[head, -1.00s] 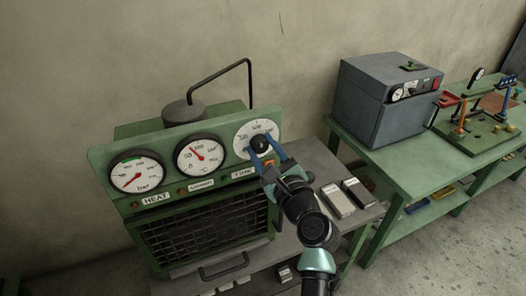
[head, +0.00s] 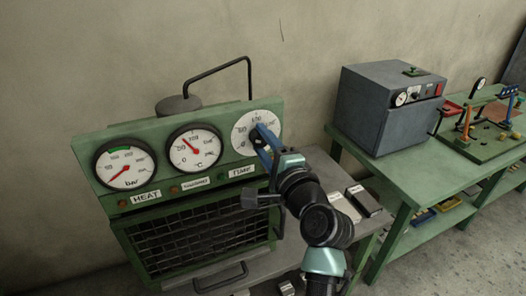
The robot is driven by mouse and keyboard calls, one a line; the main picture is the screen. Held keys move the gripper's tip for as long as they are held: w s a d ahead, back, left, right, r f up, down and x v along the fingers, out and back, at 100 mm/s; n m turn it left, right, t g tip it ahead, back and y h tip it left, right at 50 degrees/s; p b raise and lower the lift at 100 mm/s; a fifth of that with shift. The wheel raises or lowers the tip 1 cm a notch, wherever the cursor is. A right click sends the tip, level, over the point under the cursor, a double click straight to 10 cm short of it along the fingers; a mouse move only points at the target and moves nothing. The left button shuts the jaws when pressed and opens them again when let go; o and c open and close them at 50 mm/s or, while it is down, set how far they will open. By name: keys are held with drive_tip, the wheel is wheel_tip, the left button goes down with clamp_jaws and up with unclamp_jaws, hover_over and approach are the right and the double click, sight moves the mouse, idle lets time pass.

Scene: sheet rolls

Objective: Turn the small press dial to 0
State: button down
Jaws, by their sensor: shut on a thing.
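The dial (head: 244,122) is a round white scale with numbers, at the right end of the green press's panel (head: 215,114). Its black knob (head: 257,142) is partly hidden by my gripper. My gripper (head: 261,138) has blue fingers and is shut on the knob, reaching in from the lower right with its wrist rolled. The fingers cover part of the scale, and the small numbers and the knob's pointer are too unclear to read.
Two gauges (head: 193,148) with red needles sit left of the dial, above the HEAT label (head: 146,197). Small blocks (head: 366,200) lie on the grey bench right of my wrist. A grey box (head: 380,120) stands on a green table at right.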

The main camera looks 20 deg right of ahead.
drive_tip(key=n+b, duration=0.1)
drive_tip(key=n, duration=0.1)
drive_tip(key=n+b, duration=0.4)
drive_tip(key=shift+f, duration=0.25)
drive_tip(key=shift+r+n+b, duration=0.15)
drive_tip(key=shift+n+b, duration=1.3)
drive_tip(key=shift+n, duration=0.75)
drive_tip(key=shift+c, duration=1.8)
unclamp_jaws()
drive_tip(key=s+b, duration=0.2)
drive_tip(key=s, duration=1.1)
drive_tip(key=shift+d+b, duration=0.2)
drive_tip(key=shift+b, duration=0.1)
drive_tip(key=shift+r, duration=0.1)
